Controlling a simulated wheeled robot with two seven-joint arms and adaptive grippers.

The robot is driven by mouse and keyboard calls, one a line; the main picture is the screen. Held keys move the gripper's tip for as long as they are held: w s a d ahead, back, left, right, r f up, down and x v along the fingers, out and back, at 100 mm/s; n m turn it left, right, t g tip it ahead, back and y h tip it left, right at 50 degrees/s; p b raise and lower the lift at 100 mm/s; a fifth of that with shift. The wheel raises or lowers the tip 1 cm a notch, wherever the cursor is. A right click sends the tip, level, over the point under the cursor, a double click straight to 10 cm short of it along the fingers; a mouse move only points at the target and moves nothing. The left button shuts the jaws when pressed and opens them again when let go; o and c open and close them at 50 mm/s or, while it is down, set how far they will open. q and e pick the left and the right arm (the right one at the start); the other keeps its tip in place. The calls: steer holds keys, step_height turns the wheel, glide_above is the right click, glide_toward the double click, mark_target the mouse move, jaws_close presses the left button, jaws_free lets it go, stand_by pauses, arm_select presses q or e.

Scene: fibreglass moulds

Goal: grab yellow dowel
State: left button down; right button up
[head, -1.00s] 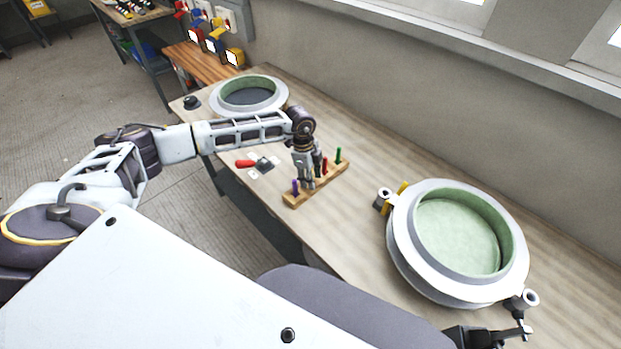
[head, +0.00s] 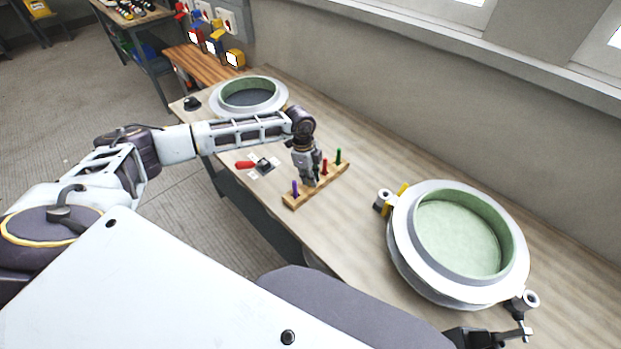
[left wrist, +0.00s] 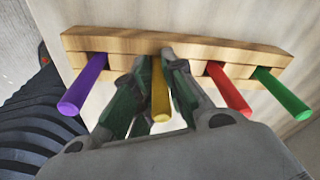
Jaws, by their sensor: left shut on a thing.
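A wooden rack (head: 291,203) stands on the workbench with coloured dowels upright in it. My left gripper (head: 309,182) points down into the middle of the rack. In the left wrist view, its fingers (left wrist: 157,65) are shut on the yellow dowel (left wrist: 160,97), one on each side. The yellow dowel is still at the rack (left wrist: 95,42), between the purple dowel (left wrist: 82,86) and the red dowel (left wrist: 229,88). The green dowel (left wrist: 283,95) is at the far right. In the head view, the gripper hides the yellow dowel. A dark part (head: 490,337) at the lower right may be my right gripper; its jaws are unclear.
A large round mould (head: 408,251) with a green inside sits on the bench to the right. A second round mould (head: 217,102) is at the far left end. Bare bench lies between rack and right mould.

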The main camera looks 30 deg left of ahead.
arm_select(q)
steer(key=shift+r, duration=0.75)
step_height(320, 180, up, 7)
steer(key=shift+f+b, duration=0.1)
steer(key=shift+b, duration=0.35)
steer(key=shift+r, duration=0.7)
arm_select(e)
steer(key=shift+w+d+f, duration=0.1)
steer(key=shift+d+f, duration=0.4)
steer(key=shift+d, duration=0.05)
steer(key=shift+a, duration=0.1)
